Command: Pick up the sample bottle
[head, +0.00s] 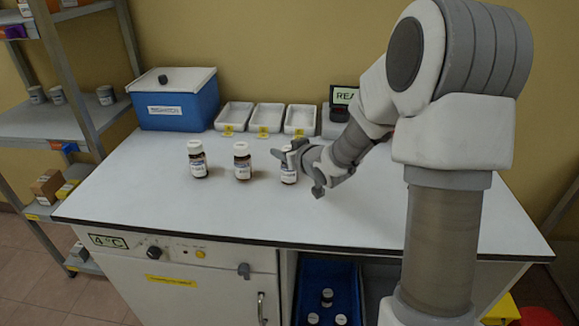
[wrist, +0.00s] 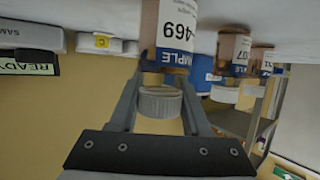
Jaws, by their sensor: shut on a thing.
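Three brown sample bottles with white caps and white-and-blue labels are in a row on the bench. The left one (head: 198,160) and the middle one (head: 242,162) stand upright and free. My gripper (head: 296,160) is at the right one (head: 288,175), which it partly covers in the head view. In the wrist view, which is upside down, my gripper (wrist: 163,72) is shut on this sample bottle (wrist: 170,30), its fingers on either side near the neck and cap. The label reads 469. The bottle looks upright, with its base at or close to the bench top.
Behind are a blue cooler box (head: 178,102), three white trays (head: 268,117) with yellow tags, and a device with a READY screen (head: 344,96). Shelves (head: 60,118) stand at left. A blue bin (head: 327,292) with bottles sits under the bench (head: 200,213). The bench front is clear.

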